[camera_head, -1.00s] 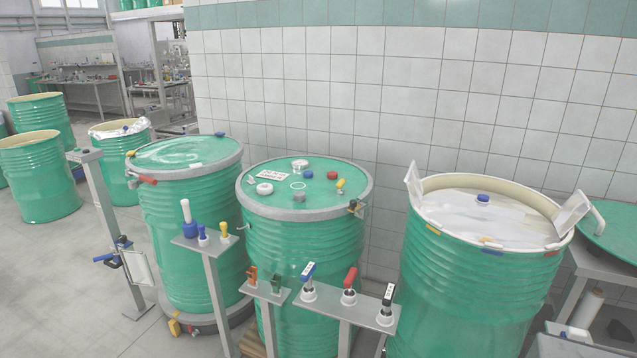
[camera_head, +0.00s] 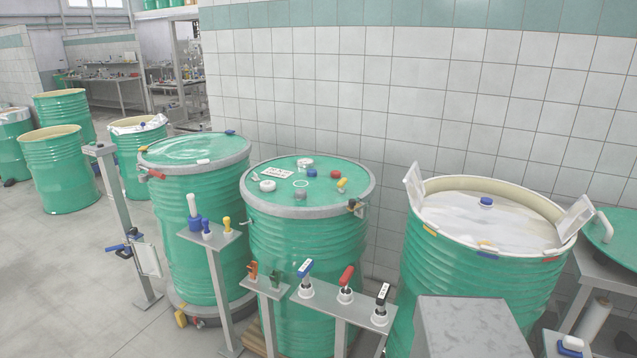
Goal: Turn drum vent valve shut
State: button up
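Three handled valves stand on a grey bracket in front of the middle closed drum (camera_head: 300,235): a blue-handled valve (camera_head: 305,268), a red-handled valve (camera_head: 346,276) and a black-handled valve (camera_head: 382,294). Each has a white base, and their tags are too small to read. A yellow-handled fitting (camera_head: 342,184) sits near the right edge of this drum's lid (camera_head: 315,190), among blue, red, grey and white fittings. I cannot tell which of these is the vent valve, or whether it is open. My gripper is not in view.
A second closed drum (camera_head: 185,220) stands left, with a post carrying blue and yellow handles (camera_head: 227,225) before it. An open drum (camera_head: 470,260) with a white liner stands right. A grey box-like part, perhaps mine, covers its lower front. Floor is free at left.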

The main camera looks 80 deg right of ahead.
aim_at(340, 184)
jog(key=u, duration=0.8)
jog(key=k, duration=1.55)
jog(key=z, duration=0.95)
jog(key=i, duration=0.2)
jog(key=z, duration=0.1)
